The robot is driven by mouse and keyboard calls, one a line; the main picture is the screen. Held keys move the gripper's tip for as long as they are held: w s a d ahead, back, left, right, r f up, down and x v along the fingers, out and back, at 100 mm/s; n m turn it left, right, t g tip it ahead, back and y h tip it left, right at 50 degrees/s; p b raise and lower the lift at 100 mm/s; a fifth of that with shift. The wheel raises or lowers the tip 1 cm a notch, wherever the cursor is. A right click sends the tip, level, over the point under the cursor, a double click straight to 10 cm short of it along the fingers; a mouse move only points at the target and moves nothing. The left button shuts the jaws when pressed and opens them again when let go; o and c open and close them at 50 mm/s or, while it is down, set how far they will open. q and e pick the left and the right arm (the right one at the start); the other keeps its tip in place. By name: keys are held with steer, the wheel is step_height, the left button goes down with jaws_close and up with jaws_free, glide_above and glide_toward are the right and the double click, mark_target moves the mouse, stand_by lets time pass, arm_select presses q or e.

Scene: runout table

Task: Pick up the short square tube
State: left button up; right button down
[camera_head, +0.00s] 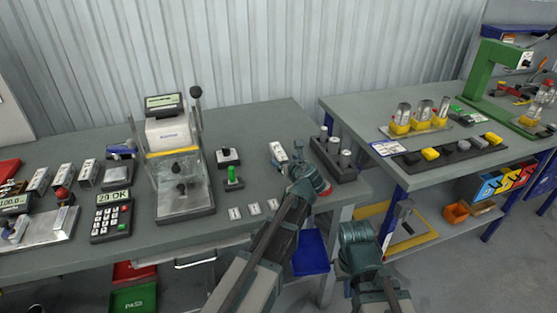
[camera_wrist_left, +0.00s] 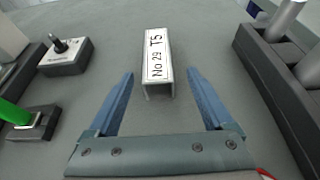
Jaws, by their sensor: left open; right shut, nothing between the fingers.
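The short square tube (camera_wrist_left: 157,64) lies on the grey table in the left wrist view, its open end facing me and a label reading "No 29 T5" on top. In the head view the tube (camera_head: 279,153) is near the table's right end, just beyond my left gripper (camera_head: 307,172). In the left wrist view my left gripper (camera_wrist_left: 168,98) is open, with a blue finger on either side of the tube's near end and gaps between. Nothing is held. My right gripper (camera_head: 360,232) is shut and empty, in front of the gap between the tables.
A dark rack with cylinders (camera_head: 334,158) stands right of the tube. A green-knobbed block (camera_head: 234,178) and a black-knobbed block (camera_head: 228,157) stand left. A press-like device (camera_head: 180,160) is farther left. More square tubes (camera_head: 63,177) lie at the far left.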

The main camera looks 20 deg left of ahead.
mark_target(279, 154)
arm_select(q)
steer(key=shift+x, duration=0.85)
steer(key=shift+w+a, duration=0.1)
steer(key=x, duration=0.1)
steer(key=b+x, duration=0.1)
steer(key=x, duration=0.3)
steer(key=shift+w+a+r+b, duration=0.1)
steer(key=shift+a+r+b, duration=0.1)
steer(key=shift+r+b, duration=0.15)
steer(key=shift+r, duration=0.1)
steer(key=shift+c, duration=0.3)
jaws_close()
